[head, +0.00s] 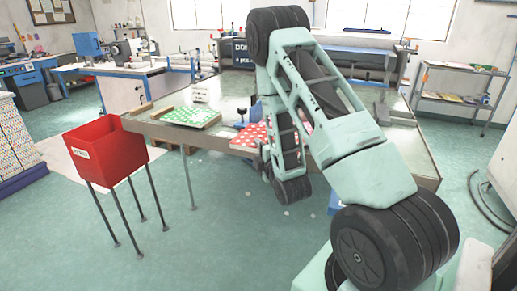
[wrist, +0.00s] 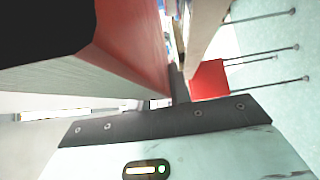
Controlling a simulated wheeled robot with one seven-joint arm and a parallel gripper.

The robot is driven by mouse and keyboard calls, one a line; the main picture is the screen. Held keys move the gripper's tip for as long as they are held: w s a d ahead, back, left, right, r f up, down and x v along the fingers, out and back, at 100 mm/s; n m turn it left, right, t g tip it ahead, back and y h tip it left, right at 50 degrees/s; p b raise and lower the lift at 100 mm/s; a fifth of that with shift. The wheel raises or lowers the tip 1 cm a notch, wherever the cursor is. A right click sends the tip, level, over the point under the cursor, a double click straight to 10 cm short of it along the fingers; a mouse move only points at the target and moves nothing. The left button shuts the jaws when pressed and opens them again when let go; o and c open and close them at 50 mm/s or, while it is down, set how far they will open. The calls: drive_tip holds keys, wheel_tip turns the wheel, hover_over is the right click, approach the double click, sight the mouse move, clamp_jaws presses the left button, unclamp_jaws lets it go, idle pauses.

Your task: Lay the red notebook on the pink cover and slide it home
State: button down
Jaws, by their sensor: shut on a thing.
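The red notebook (wrist: 132,38) fills the upper left of the wrist view, very close, with its red face and pale page edges showing. My gripper (wrist: 176,88) is shut on it; the fingertips are mostly hidden by the notebook. In the head view my arm hides the gripper. A red-pink cover with white dots (head: 249,136) lies at the front edge of the table, partly behind my arm. A pink patch (head: 303,126) shows through the arm links; I cannot tell whether it is the cover or the notebook. Whether the notebook touches the cover is hidden.
The table (head: 225,150) carries a green patterned piece (head: 190,116) on a board at left and a small blue device (head: 242,111) beside the dotted cover. A red bin (head: 107,150) on thin legs stands left of the table. Floor between them is clear.

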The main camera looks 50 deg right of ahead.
drive_tip(key=shift+b, duration=0.45)
drive_tip(key=shift+w+d, duration=0.1)
drive_tip(key=shift+d, duration=0.2)
drive_tip(key=shift+w+d+f+b, duration=0.2)
drive_tip(key=shift+w+d, duration=0.5)
drive_tip(key=shift+d, duration=1.05)
drive_tip(key=shift+w+d+r+b, duration=0.1)
drive_tip(key=shift+w+d+b, duration=0.45)
drive_tip(key=shift+d, duration=1.15)
drive_tip(key=shift+w+d+f+b, duration=0.1)
drive_tip(key=shift+w+d, duration=0.8)
drive_tip(key=shift+d, duration=0.85)
drive_tip(key=shift+f+b, duration=0.35)
drive_tip(key=shift+b, duration=0.1)
drive_tip(key=c, duration=1.2)
unclamp_jaws()
drive_tip(key=shift+f+b, duration=0.25)
drive_tip(key=shift+b, duration=0.15)
